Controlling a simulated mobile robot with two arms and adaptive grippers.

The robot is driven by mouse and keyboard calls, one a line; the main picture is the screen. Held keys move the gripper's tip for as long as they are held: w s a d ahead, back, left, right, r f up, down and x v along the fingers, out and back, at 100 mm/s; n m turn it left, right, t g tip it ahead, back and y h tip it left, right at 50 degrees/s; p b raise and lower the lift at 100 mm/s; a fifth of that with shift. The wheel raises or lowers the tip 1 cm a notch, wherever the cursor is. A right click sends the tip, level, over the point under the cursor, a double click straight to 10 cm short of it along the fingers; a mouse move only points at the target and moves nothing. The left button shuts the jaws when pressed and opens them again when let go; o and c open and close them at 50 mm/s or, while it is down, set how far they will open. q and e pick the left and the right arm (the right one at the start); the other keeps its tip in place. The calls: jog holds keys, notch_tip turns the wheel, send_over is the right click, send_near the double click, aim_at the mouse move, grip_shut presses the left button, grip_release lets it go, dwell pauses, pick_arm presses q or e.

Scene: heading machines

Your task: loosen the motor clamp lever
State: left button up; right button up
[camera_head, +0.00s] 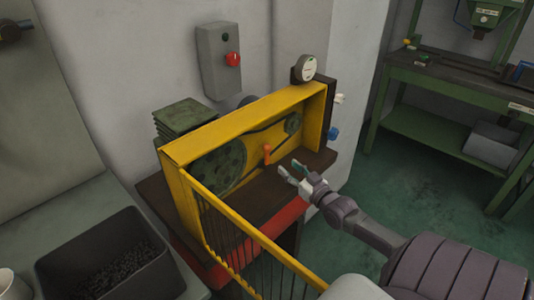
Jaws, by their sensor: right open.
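The yellow machine frame (240,124) stands against the wall with its front guard swung open. Inside it are a large dark pulley (219,166), a small pulley (293,124) and a belt. A small red-orange lever (267,154), which looks like the motor clamp lever, stands roughly upright in the middle of the housing. My right gripper (292,171) is open and empty, a little to the right of and below the lever, apart from it. My left gripper is not in view.
The open yellow barred guard (255,236) reaches toward me at lower centre. A grey control box with a red button (232,59) hangs on the wall. A black bin of dark parts (110,262) sits at lower left. A green workbench (440,84) stands at right beyond clear floor.

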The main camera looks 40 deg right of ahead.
jog(key=b, duration=0.1)
send_over(270, 167)
jog(key=shift+d+f, duration=0.1)
grip_shut()
dwell(0.3)
